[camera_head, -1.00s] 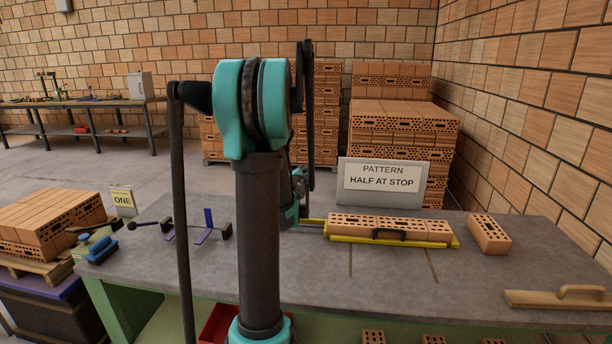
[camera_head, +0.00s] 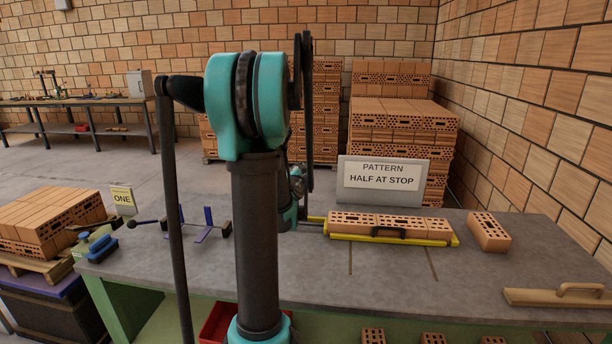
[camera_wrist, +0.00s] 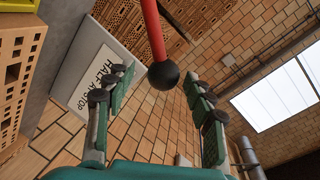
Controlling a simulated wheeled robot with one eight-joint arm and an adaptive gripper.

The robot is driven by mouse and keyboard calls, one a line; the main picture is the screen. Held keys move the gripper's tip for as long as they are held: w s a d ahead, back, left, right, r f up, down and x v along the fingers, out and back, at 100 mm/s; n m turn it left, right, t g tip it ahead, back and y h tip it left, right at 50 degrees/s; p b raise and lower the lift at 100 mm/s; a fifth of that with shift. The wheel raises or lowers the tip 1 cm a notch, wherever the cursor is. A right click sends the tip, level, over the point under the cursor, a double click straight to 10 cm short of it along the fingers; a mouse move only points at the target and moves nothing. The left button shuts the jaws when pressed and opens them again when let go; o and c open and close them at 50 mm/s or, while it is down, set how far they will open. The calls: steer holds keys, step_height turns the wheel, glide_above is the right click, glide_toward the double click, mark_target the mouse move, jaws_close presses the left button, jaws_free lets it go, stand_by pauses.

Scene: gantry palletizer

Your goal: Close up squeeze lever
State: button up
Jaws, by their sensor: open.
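In the wrist view a red lever (camera_wrist: 153,30) with a black ball knob (camera_wrist: 163,75) reaches down from the top edge, its knob between the fingers. My gripper (camera_wrist: 157,80) is open, one finger on each side of the knob, with visible gaps.
A "HALF AT STOP" sign (camera_head: 383,183) stands behind the row. A loose brick (camera_head: 489,232) and a wooden float (camera_head: 556,298) lie on the right of the bench (camera_head: 310,275). The bench's front middle is clear.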

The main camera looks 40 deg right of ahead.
steer(key=v, duration=0.9)
steer(key=shift+s+a, duration=0.2)
steer(key=shift+a, duration=0.05)
